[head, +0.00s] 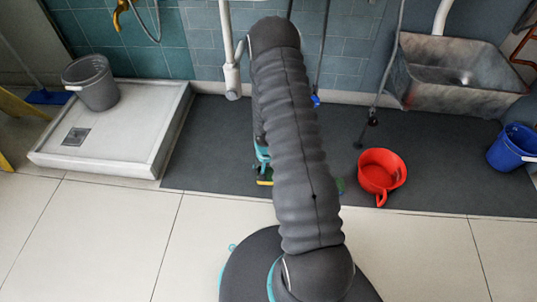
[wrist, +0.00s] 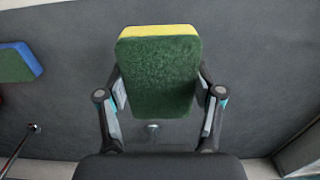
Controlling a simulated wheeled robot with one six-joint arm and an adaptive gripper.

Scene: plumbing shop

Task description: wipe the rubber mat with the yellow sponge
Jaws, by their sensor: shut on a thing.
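The yellow sponge (wrist: 160,72) has a green scouring face turned to the wrist camera and a yellow edge at its top. My gripper (wrist: 160,88) is shut on its two sides. In the head view, my arm hides most of the gripper; a bit of yellow sponge (head: 265,183) shows beside the arm, over the mat. The dark grey rubber mat (head: 220,140) lies along the wall and fills most of the wrist view (wrist: 255,70). I cannot tell whether the sponge touches it.
A blue and green sponge (wrist: 18,62) lies on the mat at left in the wrist view. A red pot (head: 380,172) and blue bucket (head: 512,147) stand at right, below a metal sink (head: 455,75). A shower tray (head: 110,140) with a grey bucket (head: 92,83) is at left.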

